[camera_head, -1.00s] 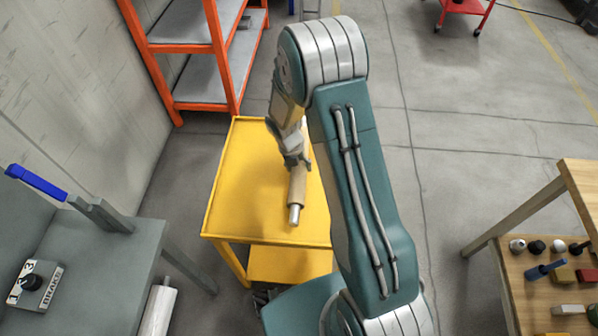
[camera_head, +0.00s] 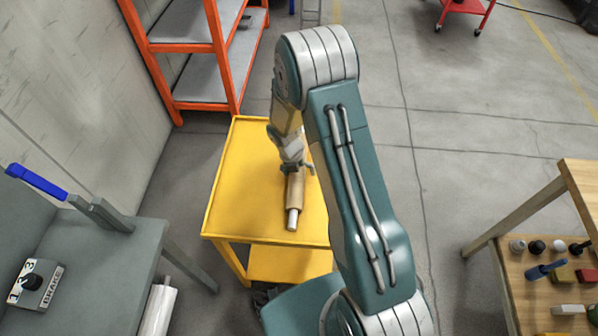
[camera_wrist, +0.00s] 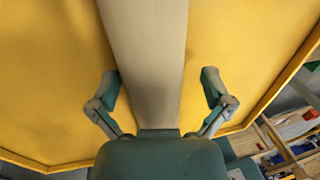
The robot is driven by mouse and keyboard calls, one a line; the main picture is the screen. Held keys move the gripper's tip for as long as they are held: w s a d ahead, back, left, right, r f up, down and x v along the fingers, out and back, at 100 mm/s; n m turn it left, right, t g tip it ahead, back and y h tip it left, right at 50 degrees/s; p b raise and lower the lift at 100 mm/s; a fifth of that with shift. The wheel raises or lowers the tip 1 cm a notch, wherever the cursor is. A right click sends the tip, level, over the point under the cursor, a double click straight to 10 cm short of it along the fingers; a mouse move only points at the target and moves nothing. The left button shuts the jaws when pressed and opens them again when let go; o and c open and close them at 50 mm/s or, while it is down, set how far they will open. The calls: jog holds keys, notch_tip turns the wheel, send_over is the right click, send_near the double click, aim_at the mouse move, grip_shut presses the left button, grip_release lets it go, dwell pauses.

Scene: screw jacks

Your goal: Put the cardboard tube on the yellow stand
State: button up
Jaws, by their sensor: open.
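The cardboard tube (camera_head: 295,192) lies on the top of the yellow stand (camera_head: 236,190), toward its right side. A pale, narrower end sticks out of the tube toward the near edge. My gripper (camera_head: 298,168) is over the tube's far part. In the wrist view the tube (camera_wrist: 148,62) runs between the two fingers of my gripper (camera_wrist: 161,88), which are spread, with yellow surface showing between each finger and the tube. The tube's far end is hidden by my gripper in the head view.
An orange shelf rack (camera_head: 180,70) stands behind the stand. A grey bench (camera_head: 95,265) with a blue-handled lever (camera_head: 36,181) is at the left. A wooden workbench (camera_head: 530,290) with small items is at the right. Floor right of my arm is clear.

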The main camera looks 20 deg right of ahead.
jog(key=s+a+r+m+t, duration=0.15)
jog(key=r+m, duration=0.25)
jog(key=r, duration=0.8)
jog(key=s+r+m, duration=0.2)
jog(key=r+m, duration=0.2)
jog(key=r, duration=0.8)
jog(key=s+r+m+t+y, duration=0.1)
jog(key=s+r+m+t, duration=0.1)
jog(key=s+r+m, duration=0.5)
jog(key=s+r+m+t+y, duration=0.1)
jog(key=s+r+m+t, duration=0.2)
jog(key=s+r+m, duration=0.4)
jog(key=shift+s+a+m, duration=0.15)
jog(key=shift+s+m, duration=2.35)
jog(key=shift+m, duration=2.2)
